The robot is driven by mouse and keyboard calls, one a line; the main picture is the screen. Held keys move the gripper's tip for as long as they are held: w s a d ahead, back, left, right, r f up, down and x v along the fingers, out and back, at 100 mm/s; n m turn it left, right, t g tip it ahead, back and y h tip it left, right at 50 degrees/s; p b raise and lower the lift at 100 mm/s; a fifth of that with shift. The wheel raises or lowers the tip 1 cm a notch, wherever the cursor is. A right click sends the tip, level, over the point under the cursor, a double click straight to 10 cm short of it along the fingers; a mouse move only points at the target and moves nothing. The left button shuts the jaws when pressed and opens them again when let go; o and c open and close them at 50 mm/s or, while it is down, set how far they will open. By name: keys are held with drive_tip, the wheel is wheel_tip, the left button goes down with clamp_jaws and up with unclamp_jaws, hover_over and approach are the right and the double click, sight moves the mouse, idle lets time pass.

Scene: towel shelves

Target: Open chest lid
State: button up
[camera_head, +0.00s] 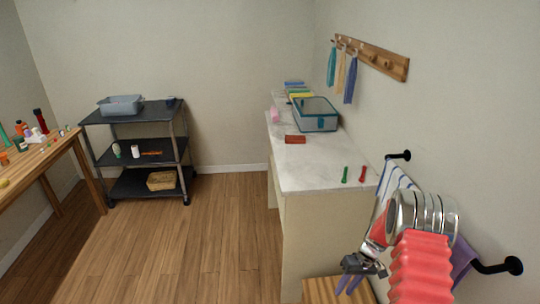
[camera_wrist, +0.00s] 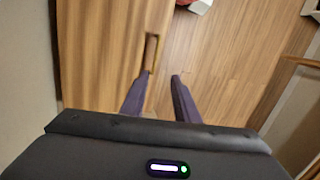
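The wooden chest (camera_head: 335,291) is at the bottom edge of the head view, below the counter, and only part of its top shows. In the wrist view its flat lid (camera_wrist: 105,50) fills the left side, with a small slot-like handle (camera_wrist: 151,52) near its right edge. The lid looks shut. My gripper (camera_wrist: 161,75) is open and empty, its two dark purple fingers apart. The left fingertip is at the near end of the handle, and the right one is over the floor side. I cannot tell whether they touch. My gripper also shows in the head view (camera_head: 350,285).
A white counter (camera_head: 315,165) holds a blue bin (camera_head: 315,121). A black shelf cart (camera_head: 135,113) and a wooden table (camera_head: 40,158) stand left. Wall bars with towels (camera_head: 392,180) are close to my arm. The middle floor is clear.

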drive_tip(key=s+a+r+t+h, duration=0.1)
drive_tip(key=s+a+r, duration=0.1)
drive_tip(key=r, duration=0.8)
drive_tip(key=s+a+r+t, duration=0.1)
drive_tip(key=s+a+r, duration=0.1)
drive_tip(key=r, duration=0.9)
drive_tip(key=s+a+r+t+h, duration=0.1)
drive_tip(key=s+a+r, duration=0.15)
drive_tip(key=r, duration=0.75)
drive_tip(key=s+a+r+t, duration=0.1)
drive_tip(key=s+r, duration=0.3)
drive_tip(key=s, duration=0.3)
drive_tip(key=s+a+r+m+t+h, duration=0.1)
drive_tip(key=s+a+r, duration=0.1)
drive_tip(key=s+r, duration=0.2)
drive_tip(key=s+a+r+m+t, duration=0.1)
drive_tip(key=s+r, duration=0.4)
drive_tip(key=s, duration=0.5)
drive_tip(key=shift+s+a+t, duration=0.4)
drive_tip(key=shift+a, duration=0.25)
drive_tip(key=shift+c, duration=0.5)
